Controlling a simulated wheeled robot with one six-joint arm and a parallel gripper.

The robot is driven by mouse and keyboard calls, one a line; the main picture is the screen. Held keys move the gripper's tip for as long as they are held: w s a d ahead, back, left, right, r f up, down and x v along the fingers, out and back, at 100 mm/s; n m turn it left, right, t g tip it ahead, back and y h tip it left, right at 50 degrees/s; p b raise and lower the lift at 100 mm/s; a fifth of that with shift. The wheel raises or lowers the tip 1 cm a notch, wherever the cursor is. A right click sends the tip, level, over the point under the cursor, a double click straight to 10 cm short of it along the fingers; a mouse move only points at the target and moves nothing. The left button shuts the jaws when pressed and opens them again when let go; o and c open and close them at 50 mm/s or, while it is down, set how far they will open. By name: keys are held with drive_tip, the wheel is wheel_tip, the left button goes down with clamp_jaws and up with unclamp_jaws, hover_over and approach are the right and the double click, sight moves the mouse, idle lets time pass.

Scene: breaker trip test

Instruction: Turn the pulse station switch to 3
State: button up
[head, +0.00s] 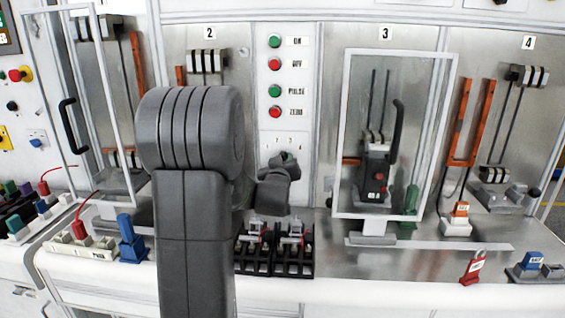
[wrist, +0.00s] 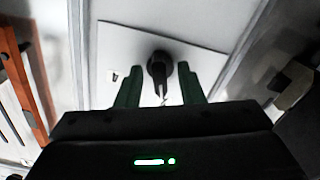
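The pulse station switch (wrist: 160,68) is a black rotary knob on a pale panel in the wrist view. Its narrow grip bar points down in the picture, toward my gripper. My gripper (wrist: 160,84) is open, with one green finger on each side of the knob and a visible gap on both sides. I cannot tell how deep the fingertips reach around it. In the head view my gripper (head: 289,157) is at the panel just below small number marks (head: 290,140), and it hides the switch. The number that the switch points to cannot be read.
Above the switch is a column of green and red buttons labelled ON, OFF, PULSE and ZERO (head: 290,91). A framed clear door (head: 347,120) stands to the right at bay 3. Black terminal blocks (head: 272,262) sit below my gripper. An orange bar (wrist: 22,75) shows at the wrist view's left.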

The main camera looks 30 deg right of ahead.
clamp_jaws()
drive_tip(key=shift+f+m+b, duration=0.15)
drive_tip(key=shift+m+b, duration=0.25)
drive_tip(key=shift+b, duration=0.25)
drive_tip(key=shift+m+b, duration=3.5)
drive_tip(key=shift+b, duration=1.05)
